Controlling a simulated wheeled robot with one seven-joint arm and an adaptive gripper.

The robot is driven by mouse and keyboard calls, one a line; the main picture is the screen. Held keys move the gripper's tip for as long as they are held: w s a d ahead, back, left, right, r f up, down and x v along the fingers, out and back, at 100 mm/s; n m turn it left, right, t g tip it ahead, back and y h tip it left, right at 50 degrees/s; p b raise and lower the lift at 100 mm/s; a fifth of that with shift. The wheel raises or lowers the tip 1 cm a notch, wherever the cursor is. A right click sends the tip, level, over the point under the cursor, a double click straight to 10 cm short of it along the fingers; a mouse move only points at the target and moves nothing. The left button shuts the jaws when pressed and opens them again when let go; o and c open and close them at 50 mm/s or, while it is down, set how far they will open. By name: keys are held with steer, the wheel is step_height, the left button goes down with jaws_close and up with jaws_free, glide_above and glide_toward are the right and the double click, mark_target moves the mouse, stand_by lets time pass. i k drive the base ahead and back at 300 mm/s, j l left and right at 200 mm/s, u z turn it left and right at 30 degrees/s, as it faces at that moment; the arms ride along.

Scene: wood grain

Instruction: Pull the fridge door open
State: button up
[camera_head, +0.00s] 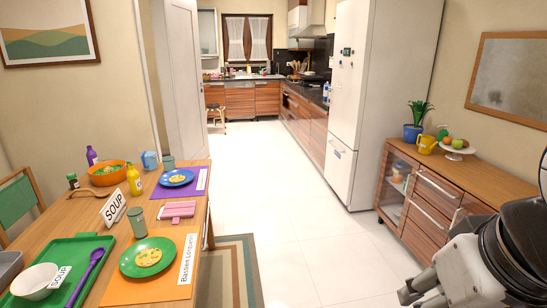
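The tall white fridge (347,100) stands back right of centre. Its front faces left and shows at a steep angle, with a seam between a tall upper door and a lower door (340,172). Both doors look shut. Small dark and coloured items sit on the upper door, and a small mark or handle shows near the top of the lower one. My gripper (412,297) is at the bottom right edge, far in front of the fridge and apart from it. Its fingers are small and partly cut off, so its opening is unclear.
A wooden sideboard (425,203) with a plant, yellow jug and fruit stand is between my arm and the fridge, along the right wall. A laid dining table (128,225) fills the left. The white tiled floor (285,200) between them is clear, leading to the kitchen counters.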

mark_target(354, 19)
steer(key=i+j, duration=0.15)
steer(key=i, duration=2.7)
steer(key=i+j+u, duration=0.1)
steer(key=i, duration=2.75)
steer(key=i+j+z, duration=0.2)
steer(key=i+z, duration=0.25)
steer(key=i, duration=0.2)
steer(key=i+j+z, duration=0.4)
steer(key=i, duration=0.2)
steer(key=i+j+z, duration=0.45)
steer(key=i+j, duration=0.1)
steer(key=i, duration=0.05)
